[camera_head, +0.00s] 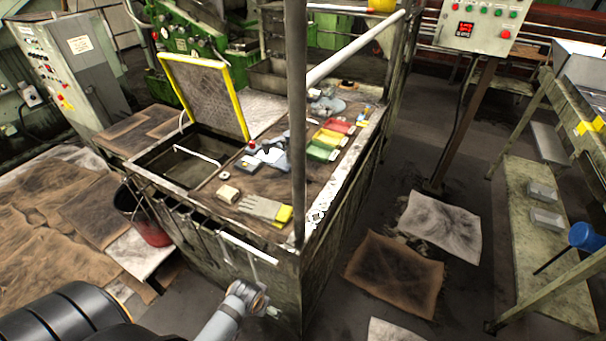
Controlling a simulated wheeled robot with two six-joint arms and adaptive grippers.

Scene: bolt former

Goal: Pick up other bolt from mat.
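I cannot make out a bolt in this view. Several flat, stained sheets that look like mats lie on the floor: a brown one (396,275) and a pale one (440,227) right of the workbench, and brown ones (50,215) at the left. No bolt can be told on any of them. Part of one of my arms shows at the bottom edge, left of centre, in front of the bench. No gripper fingers show, so I cannot see either gripper or anything in them.
A workbench (190,240) with an open yellow-edged lid (207,95) fills the centre. Gloves (262,208) and coloured trays (322,148) lie on it. A vertical post (297,120) stands in front.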

